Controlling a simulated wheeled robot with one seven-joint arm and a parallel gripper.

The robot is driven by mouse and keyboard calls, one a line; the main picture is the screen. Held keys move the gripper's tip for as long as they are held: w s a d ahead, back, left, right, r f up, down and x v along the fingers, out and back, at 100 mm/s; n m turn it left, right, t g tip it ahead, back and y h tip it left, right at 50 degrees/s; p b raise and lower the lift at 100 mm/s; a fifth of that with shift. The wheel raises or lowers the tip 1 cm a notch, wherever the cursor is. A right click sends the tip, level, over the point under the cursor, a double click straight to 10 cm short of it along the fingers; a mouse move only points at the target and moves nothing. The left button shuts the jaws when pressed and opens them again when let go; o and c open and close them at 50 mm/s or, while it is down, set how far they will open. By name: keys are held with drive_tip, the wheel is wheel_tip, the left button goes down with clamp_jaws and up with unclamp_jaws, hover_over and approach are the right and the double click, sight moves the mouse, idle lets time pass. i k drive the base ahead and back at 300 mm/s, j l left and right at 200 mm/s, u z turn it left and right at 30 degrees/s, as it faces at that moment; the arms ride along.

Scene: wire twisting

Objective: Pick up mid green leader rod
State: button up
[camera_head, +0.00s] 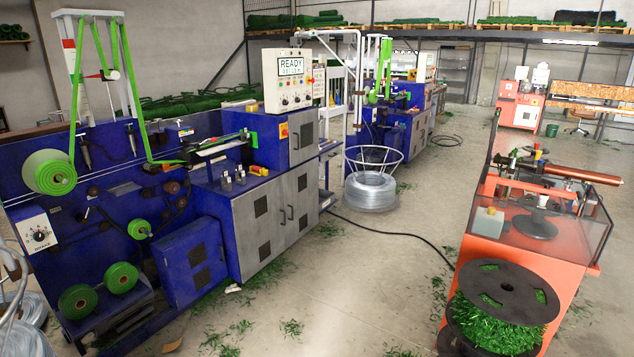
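I cannot make out with certainty a separate mid green leader rod. A thin green strip (140,120) runs down from a tall white frame (88,40) on the blue machine at the left. My gripper is not in view.
The blue machine (185,260) fills the left. A wire coil (371,190) stands on the floor at centre, with a black cable (395,235) running right. An orange machine (520,255) and black reel (502,292) stand right. Green scraps litter the otherwise open middle floor.

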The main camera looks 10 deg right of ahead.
sight(512, 164)
drive_tip(key=i+j, duration=0.15)
drive_tip(key=i, duration=0.5)
drive_tip(key=i+j, duration=0.15)
drive_tip(key=i, duration=0.5)
drive_tip(key=i+j+u, duration=0.1)
drive_tip(key=i, duration=0.55)
drive_tip(key=i+l+z, duration=0.2)
drive_tip(key=i+z, duration=0.75)
drive_tip(key=i+j+z, duration=0.2)
drive_tip(key=i+z, duration=0.25)
drive_tip(key=i+j+z, duration=0.3)
drive_tip(key=i+z, duration=0.7)
